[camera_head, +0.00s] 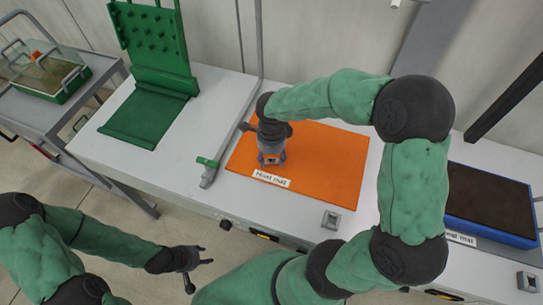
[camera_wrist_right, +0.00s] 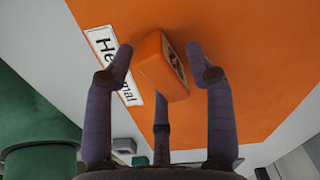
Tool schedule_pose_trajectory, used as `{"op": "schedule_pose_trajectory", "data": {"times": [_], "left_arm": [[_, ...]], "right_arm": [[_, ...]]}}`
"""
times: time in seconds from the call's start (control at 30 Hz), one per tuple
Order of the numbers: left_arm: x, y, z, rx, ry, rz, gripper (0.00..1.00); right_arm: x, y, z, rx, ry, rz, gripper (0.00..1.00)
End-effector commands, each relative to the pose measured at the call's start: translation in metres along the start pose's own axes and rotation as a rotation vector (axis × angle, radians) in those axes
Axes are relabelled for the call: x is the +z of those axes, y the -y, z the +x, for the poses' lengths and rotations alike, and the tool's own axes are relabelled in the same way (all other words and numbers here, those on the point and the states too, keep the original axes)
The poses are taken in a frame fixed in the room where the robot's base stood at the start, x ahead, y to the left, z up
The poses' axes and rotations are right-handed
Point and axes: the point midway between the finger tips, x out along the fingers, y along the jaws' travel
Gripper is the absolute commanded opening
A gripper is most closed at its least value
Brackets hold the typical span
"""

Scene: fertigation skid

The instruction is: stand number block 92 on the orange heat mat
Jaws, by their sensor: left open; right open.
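The orange heat mat (camera_head: 325,165) lies flat on the white bench, with a white label along its front edge. It fills much of the right wrist view (camera_wrist_right: 260,40). An orange number block (camera_wrist_right: 158,70) with a pale, dark-marked face is between the spread fingers of my right gripper (camera_wrist_right: 165,65), over the mat. Its number is not readable. In the head view my right gripper (camera_head: 271,160) points down at the mat's left part, and the block is mostly hidden beneath it. My left gripper (camera_head: 198,267) is open and empty in front of the bench.
A green folding board (camera_head: 150,110) stands at the bench's left. A grey bar with a green handle (camera_head: 207,162) lies beside the mat. A blue-edged dark tray (camera_head: 490,205) is at right. A small grey block (camera_head: 331,219) sits before the mat. The mat's right half is clear.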

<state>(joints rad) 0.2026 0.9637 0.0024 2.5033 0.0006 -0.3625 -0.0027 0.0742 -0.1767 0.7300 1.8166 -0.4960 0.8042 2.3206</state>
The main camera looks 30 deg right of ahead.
Motion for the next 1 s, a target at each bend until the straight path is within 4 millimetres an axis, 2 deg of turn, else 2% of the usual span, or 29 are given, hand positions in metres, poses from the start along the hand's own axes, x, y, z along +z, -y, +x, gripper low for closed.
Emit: {"op": "schedule_pose_trajectory", "data": {"times": [0.17,0.27,0.5,0.7,0.83,1.0], "left_arm": [[0.0,-0.002,-0.005,0.0,0.0,0.0,0.44],[0.0,-0.003,-0.01,0.0,0.0,0.0,0.44],[0.001,-0.009,-0.026,0.0,0.0,0.0,0.44],[0.001,-0.013,-0.036,0.0,0.0,0.0,0.44],[0.002,-0.014,-0.039,0.0,0.0,0.0,0.44],[0.002,-0.014,-0.041,0.0,0.0,0.0,0.44]], "right_arm": [[0.0,0.0,-0.005,0.0,0.0,0.0,0.55],[0.0,0.001,-0.02,-0.002,0.001,0.0,0.55],[0.001,0.001,-0.07,-0.003,0.002,0.001,0.55],[0.001,0.001,-0.104,-0.003,0.001,-0.001,0.55],[0.0,0.001,-0.117,-0.001,0.001,0.0,0.55],[0.0,0.0,-0.123,0.0,0.0,0.0,0.55]]}}
